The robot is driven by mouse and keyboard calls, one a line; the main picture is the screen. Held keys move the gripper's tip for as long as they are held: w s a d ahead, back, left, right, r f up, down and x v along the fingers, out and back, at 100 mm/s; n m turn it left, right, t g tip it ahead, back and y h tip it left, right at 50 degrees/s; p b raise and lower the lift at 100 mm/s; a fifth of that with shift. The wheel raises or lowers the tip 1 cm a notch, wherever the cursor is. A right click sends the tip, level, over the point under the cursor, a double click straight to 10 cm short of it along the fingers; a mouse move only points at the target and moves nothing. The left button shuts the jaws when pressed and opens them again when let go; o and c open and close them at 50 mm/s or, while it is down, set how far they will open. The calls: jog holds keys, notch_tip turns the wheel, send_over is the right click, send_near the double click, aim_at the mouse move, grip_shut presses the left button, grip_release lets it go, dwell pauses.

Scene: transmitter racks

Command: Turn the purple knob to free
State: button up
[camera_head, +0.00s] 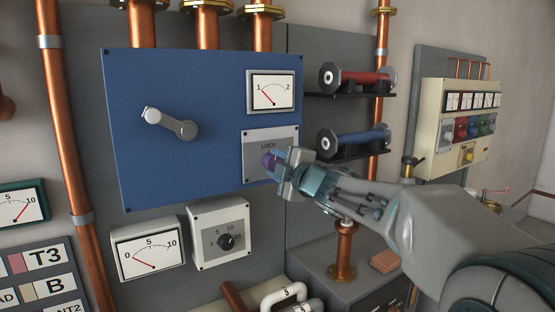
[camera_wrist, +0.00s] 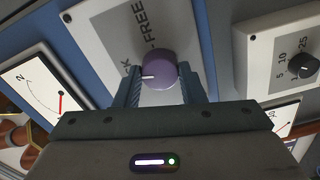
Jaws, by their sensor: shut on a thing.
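The purple knob (camera_head: 268,160) sits on a light grey plate (camera_head: 254,140) at the lower right of a blue panel. My gripper (camera_head: 279,164) reaches it from the right in the head view and hides part of it. In the wrist view the purple knob (camera_wrist: 159,70) lies between the two fingers of my gripper (camera_wrist: 158,82), which is shut on it. A white pointer line on the knob points left in the wrist view, toward the partly hidden LOCK lettering. The FREE lettering stands above the knob there.
A lever (camera_head: 170,124) is on the blue panel (camera_head: 200,80), left of the plate. A meter (camera_head: 273,92) is above the plate. A black dial (camera_head: 226,241) is below. Red and blue cylinders on shelves (camera_head: 350,152) stand right, close above my arm.

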jog(key=m+p, duration=0.3)
jog(key=m, duration=0.1)
jog(key=shift+r+m, duration=0.15)
jog(key=shift+m, duration=0.15)
jog(key=m+p, duration=0.2)
jog(key=m, duration=0.1)
jog(key=shift+m+p, duration=0.35)
jog(key=shift+m, duration=0.05)
jog(key=m+p, duration=0.2)
jog(key=m, duration=0.1)
jog(key=shift+m+p, duration=1)
jog(key=shift+m, duration=0.9)
jog(key=shift+f, duration=0.2)
jog(key=o, duration=1)
jog(key=b+v, duration=0.2)
jog(key=v, duration=1.1)
jog(key=shift+s+d, duration=0.25)
jog(key=shift+s, duration=0.05)
